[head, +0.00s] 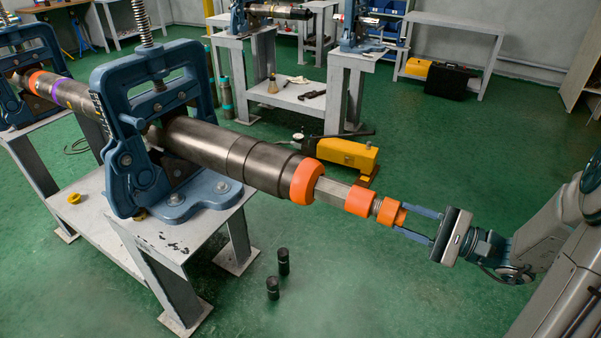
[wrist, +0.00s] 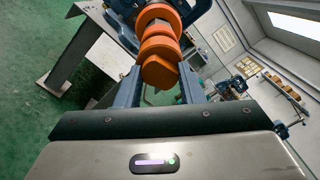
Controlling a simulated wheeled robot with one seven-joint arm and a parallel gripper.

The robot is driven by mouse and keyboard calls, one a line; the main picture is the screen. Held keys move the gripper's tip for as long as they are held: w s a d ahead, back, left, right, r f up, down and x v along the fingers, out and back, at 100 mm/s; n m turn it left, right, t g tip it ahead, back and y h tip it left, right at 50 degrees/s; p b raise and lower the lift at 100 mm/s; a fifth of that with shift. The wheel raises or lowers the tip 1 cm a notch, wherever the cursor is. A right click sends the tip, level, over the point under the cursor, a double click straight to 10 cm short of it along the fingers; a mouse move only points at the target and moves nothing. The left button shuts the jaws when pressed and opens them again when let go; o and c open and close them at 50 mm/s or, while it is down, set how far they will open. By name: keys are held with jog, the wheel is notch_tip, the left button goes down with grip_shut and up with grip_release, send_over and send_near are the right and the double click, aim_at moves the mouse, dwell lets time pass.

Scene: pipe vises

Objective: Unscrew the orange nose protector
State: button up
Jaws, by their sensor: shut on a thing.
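A long dark pipe tool (head: 235,157) lies in a blue vise (head: 150,130) and points right toward me. Its front carries a big orange ring (head: 305,182), a bare grey hexagonal length, a smaller orange collar (head: 359,200) and, at the very tip, the orange nose protector (head: 388,213). A short greyish threaded-looking section shows between the collar and the protector. My gripper (head: 401,218) is shut on the nose protector, one finger on each side. In the wrist view the protector (wrist: 159,72) sits between the fingers (wrist: 161,88), in line with the other orange parts. The finger contact is partly hidden.
The vise stands on a grey steel bench (head: 190,235). A yellow pump unit (head: 347,155) lies behind the tool's front. The floor around my gripper is clear.

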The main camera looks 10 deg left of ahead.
jog(key=n+b, duration=0.2)
jog(key=shift+n, duration=0.3)
jog(key=shift+f+b, duration=0.15)
jog(key=shift+b, duration=0.25)
